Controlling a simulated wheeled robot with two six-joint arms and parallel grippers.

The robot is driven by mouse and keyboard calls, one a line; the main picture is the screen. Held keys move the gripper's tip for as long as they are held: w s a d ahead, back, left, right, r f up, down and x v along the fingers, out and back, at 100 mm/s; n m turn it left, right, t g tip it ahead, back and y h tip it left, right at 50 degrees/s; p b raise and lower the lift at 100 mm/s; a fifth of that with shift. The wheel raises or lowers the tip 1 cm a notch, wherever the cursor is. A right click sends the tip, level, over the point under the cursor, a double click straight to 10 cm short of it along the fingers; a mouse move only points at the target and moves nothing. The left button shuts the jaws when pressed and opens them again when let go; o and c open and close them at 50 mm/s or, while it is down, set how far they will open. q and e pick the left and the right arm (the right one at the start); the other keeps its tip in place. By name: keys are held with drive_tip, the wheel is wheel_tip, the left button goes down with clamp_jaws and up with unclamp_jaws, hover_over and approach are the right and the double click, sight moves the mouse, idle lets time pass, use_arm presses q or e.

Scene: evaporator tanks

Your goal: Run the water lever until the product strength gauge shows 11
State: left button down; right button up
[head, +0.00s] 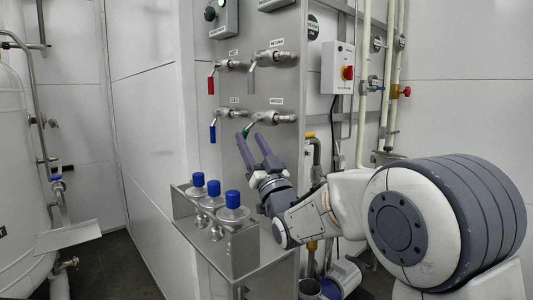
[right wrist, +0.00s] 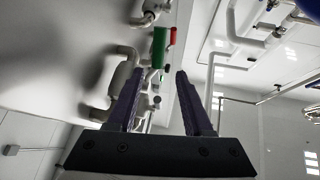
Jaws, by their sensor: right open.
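The water lever (head: 247,131) has a green handle and sits lower right in a group of valve levers on the steel panel. Its small label seems to read WATER. My right gripper (head: 251,138) is open, its purple fingers pointing up at the green handle and partly overlapping it. In the right wrist view the green handle (right wrist: 159,48) shows just beyond and between the open fingertips (right wrist: 158,72); nothing is held. Whether a finger touches it I cannot tell. No readable strength gauge shows. My left gripper is out of view.
Red (head: 211,84), grey (head: 251,78) and blue (head: 213,132) levers are close by. A steel shelf (head: 245,262) with blue-capped bottles (head: 232,199) stands below left of the gripper. A switch box (head: 338,68) and pipes (head: 364,100) are at right.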

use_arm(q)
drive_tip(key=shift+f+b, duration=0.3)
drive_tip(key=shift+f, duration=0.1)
use_arm(e)
drive_tip(key=s+d, duration=0.3)
drive_tip(key=s, duration=0.5)
drive_tip(key=shift+d, duration=0.2)
drive_tip(key=shift+s, duration=0.1)
